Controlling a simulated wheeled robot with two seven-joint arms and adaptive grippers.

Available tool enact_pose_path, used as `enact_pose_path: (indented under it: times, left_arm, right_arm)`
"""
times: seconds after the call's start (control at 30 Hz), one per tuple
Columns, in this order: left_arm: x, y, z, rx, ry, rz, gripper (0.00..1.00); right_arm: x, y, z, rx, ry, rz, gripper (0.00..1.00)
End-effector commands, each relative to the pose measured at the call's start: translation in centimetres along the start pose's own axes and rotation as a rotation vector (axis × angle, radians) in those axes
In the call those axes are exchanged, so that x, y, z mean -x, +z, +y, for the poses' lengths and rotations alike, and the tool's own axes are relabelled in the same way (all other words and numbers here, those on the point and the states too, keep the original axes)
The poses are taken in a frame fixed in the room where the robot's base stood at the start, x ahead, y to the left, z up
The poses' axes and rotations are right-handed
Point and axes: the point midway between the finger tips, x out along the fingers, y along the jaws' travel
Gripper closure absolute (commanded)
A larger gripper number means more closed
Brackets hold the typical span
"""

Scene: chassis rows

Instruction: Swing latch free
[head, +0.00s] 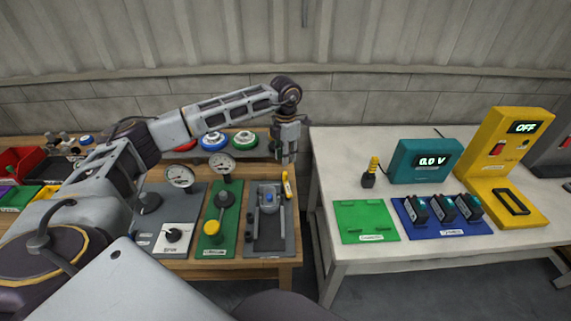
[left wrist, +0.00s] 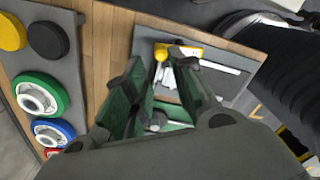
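My left gripper (head: 289,158) points down over the plate's back right corner, close above the yellow piece. In the left wrist view its green-lined fingers (left wrist: 158,70) are apart, with no object clearly held. My right gripper is not in view.
Left of the latch plate are a green panel (head: 228,225) with a yellow knob, a grey panel (head: 172,215), and gauges. Round red, blue and green parts stand behind. A white table (head: 335,235) with meters and modules stands right, across a narrow gap.

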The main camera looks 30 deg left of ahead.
Motion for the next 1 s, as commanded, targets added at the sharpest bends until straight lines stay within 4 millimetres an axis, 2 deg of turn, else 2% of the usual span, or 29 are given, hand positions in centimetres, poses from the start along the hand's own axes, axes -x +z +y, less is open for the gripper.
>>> enact_pose_path:
  times: [0.1,0.3,1.0]
  left_arm:
    - [1.5,0.0,0.0,0.000,0.001,0.000,0.75]
    - [2.8,0.0,0.0,0.000,0.000,0.001,0.75]
    - [3.0,0.0,0.0,0.000,0.000,0.001,0.75]
  right_arm:
    - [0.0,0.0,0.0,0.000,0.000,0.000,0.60]
    - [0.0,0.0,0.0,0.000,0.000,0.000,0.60]
    - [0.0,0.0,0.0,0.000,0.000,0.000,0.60]
